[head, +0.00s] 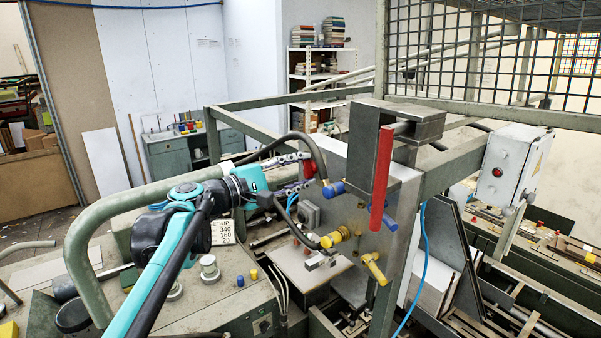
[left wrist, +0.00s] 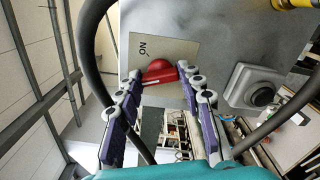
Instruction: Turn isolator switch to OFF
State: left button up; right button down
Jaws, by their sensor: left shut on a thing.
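The isolator switch is a red knob (head: 309,169) on the side of the grey metal panel, partly hidden by my gripper in the head view. In the left wrist view the red knob (left wrist: 160,71) sits on a pale plate (left wrist: 174,50) marked ON, with a small line beside the word. My left gripper (head: 306,171) reaches in from the left and is shut on the knob. In the left wrist view its two purple-grey fingers (left wrist: 161,80) stand on either side of the knob. An OFF mark is not visible. My right gripper is not in view.
Dark hoses (head: 318,153) loop close around my left gripper. Blue and yellow fittings (head: 334,238) and a long red bar (head: 381,180) are on the panel. A grey box with a round button (left wrist: 250,87) is right of the knob. A green curved rail (head: 80,240) stands near my arm.

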pick_arm(q)
jog(key=n, duration=0.4)
jog(key=shift+n, duration=0.3)
dwell(0.4)
jog(key=o, duration=1.2)
jog(key=shift+c, duration=0.2)
jog(key=shift+a, duration=0.15)
jog(key=v, duration=1.2)
jog(key=shift+f, duration=0.1)
